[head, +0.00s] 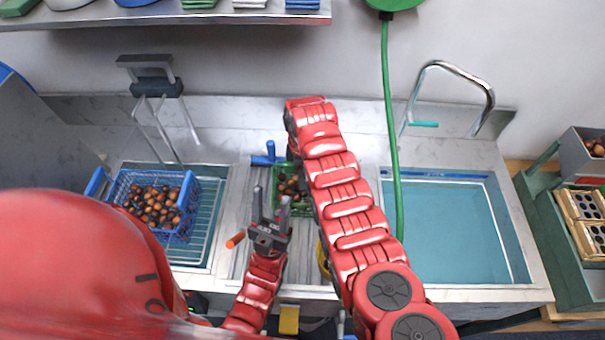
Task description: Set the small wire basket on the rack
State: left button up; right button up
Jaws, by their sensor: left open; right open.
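A blue wire basket (181,229) filled with brown chestnuts is at the left basin, over a wire rack (203,240). A smaller green basket (279,209) with some chestnuts sits on the counter strip between the two basins, partly hidden by my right arm. My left gripper (270,206) is open and empty, with its fingers just in front and left of the green basket; I cannot tell whether they touch it. My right arm reaches up over the middle strip and bends at its far end. Its gripper is hidden.
A blue-handled tool (266,156) lies behind the green basket. An orange piece (235,239) lies left of my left gripper. The right basin (452,230) holds water, with a faucet (448,66) behind. A green hose (388,120) hangs down. A grey press-like stand (153,78) rises behind the left basin.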

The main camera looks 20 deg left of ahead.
jog(key=shift+r, duration=0.4)
notch_tip(320, 180, up, 4)
jog(key=b, duration=0.2)
jog(key=shift+w+b, duration=0.15)
jog(key=shift+b, duration=0.15)
jog(key=r+p, duration=0.1)
jog(key=r, duration=0.2)
jog(key=r+p, duration=0.2)
jog(key=r, duration=0.2)
jog(key=shift+s+r, duration=0.2)
jog(key=shift+r, duration=0.05)
